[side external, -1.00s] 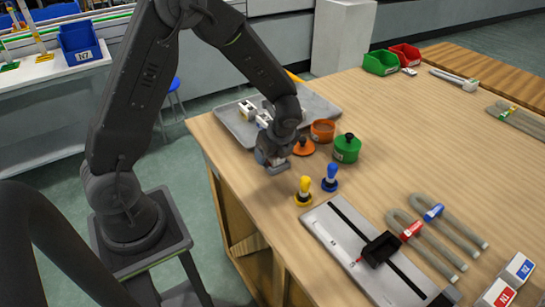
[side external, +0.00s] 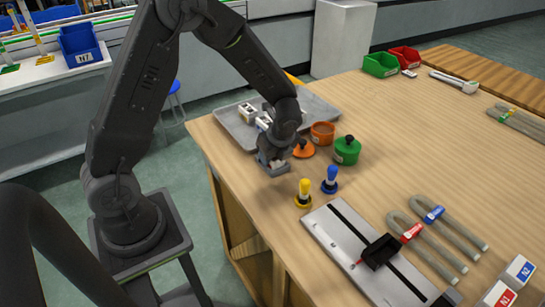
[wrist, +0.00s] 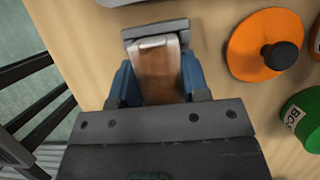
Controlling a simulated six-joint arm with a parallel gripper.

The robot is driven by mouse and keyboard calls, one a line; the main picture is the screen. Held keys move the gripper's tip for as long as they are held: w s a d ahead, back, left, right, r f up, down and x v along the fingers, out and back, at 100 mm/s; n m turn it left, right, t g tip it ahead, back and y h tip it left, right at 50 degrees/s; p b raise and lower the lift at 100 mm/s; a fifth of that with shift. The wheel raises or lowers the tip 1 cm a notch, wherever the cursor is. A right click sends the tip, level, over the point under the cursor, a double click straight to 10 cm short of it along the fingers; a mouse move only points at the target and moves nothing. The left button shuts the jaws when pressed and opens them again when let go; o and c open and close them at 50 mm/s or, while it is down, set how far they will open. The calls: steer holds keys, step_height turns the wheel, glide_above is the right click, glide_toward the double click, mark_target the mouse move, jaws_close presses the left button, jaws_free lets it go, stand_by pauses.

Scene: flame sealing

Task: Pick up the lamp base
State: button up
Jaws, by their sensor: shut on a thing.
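In the wrist view my gripper (wrist: 157,64) has its two blue fingers on either side of a grey block-like thing (wrist: 154,31) with a clear or pale upper part. I take this thing to be the lamp base, though its shape is partly hidden by the fingers and palm. My gripper is shut on it. In the side view my gripper (side external: 270,157) is low over the left edge of the table, and the grey lower part of the block (side external: 275,170) shows at or near the tabletop. I cannot tell whether it is clear of the wood.
An orange lid (side external: 303,150) with a black knob lies close to the right of my gripper. An orange pot (side external: 323,133) and green pot (side external: 347,150) stand beyond it. A grey tray (side external: 235,125) lies behind. Yellow (side external: 304,193) and blue (side external: 331,180) knobbed pieces stand in front.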

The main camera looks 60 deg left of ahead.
steer(key=shift+r, duration=0.1)
steer(key=r, duration=0.4)
steer(key=shift+s+a+r, duration=0.1)
steer(key=shift+a+r, duration=0.1)
steer(key=s+a+r, duration=0.6)
steer(key=s+a, duration=0.1)
steer(key=a, duration=0.1)
steer(key=w+a+m+t, duration=0.1)
steer(key=w+a+m, duration=0.1)
steer(key=w+a, duration=0.35)
steer(key=w+a+m, duration=0.1)
steer(key=w+a, duration=0.2)
steer(key=a, duration=0.6)
steer(key=w+a+m+t, duration=0.1)
steer(key=w+a+m, duration=0.1)
steer(key=w+a, duration=0.35)
steer(key=w+d+f, duration=0.1)
steer(key=w+f, duration=0.1)
steer(key=w+d+f, duration=0.1)
steer(key=w+f, duration=0.1)
steer(key=w, duration=0.1)
steer(key=w+d+f, duration=0.1)
steer(key=w+f, duration=0.1)
steer(key=w, duration=0.1)
steer(key=shift+w+d+f, duration=0.1)
steer(key=shift+d+f, duration=0.1)
steer(key=shift+f, duration=2.05)
steer(key=shift+f, duration=0.1)
